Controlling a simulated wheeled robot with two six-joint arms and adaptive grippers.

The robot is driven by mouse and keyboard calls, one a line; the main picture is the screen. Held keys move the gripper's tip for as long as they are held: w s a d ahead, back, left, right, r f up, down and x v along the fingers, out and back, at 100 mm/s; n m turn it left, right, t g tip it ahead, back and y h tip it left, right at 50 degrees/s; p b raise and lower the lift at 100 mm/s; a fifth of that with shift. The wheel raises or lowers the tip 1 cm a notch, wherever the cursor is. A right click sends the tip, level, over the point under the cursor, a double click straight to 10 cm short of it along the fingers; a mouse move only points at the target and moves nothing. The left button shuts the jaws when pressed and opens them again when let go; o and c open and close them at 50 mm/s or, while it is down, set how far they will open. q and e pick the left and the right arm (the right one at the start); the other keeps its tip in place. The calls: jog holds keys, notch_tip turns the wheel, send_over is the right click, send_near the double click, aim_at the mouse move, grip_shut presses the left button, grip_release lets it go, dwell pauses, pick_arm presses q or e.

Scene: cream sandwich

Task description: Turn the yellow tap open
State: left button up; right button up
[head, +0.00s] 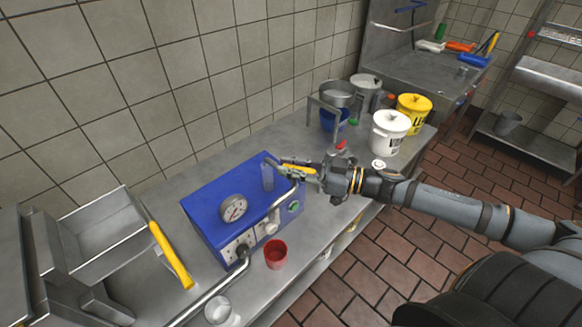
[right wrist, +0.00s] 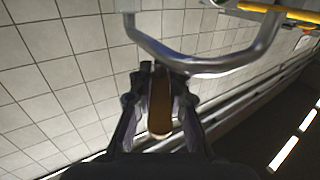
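A yellow tap handle (head: 298,170) shows at the back right of the blue machine (head: 217,202). My right gripper (head: 290,167) reaches it from the right. In the right wrist view the handle looks shaded orange-brown (right wrist: 160,108), lying between the two dark fingers (right wrist: 160,82), which close in against both its sides. The fingers hide part of the handle. A bent metal pipe (right wrist: 200,62) crosses above the fingertips in that view. My left gripper is not in view.
A red cup (head: 275,254) stands before the machine, with a clear glass (head: 218,309) nearer. A yellow bar (head: 170,254) slants beside a metal tray at left. White (head: 389,133) and yellow (head: 412,113) buckets stand behind my arm. Tiled wall borders the counter.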

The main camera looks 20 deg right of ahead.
grip_shut()
jog(key=shift+r, duration=0.1)
jog(key=t+h+p, duration=0.1)
jog(key=m+p, duration=0.1)
jog(key=shift+s+r+m+t+h+p, duration=0.15)
jog(key=shift+r+m+t+h+p, duration=0.15)
jog(key=shift+t+h, duration=0.1)
jog(key=shift+a+f+m+t+h, duration=0.1)
jog(key=shift+f+m+t+h, duration=0.1)
jog(key=shift+m+t+h, duration=0.35)
jog(key=shift+f+m+t+h, duration=0.2)
jog(key=shift+m+t+h, duration=0.55)
jog(key=shift+h, duration=0.5)
jog(key=o, duration=0.8)
grip_release()
jog(key=shift+c, duration=0.2)
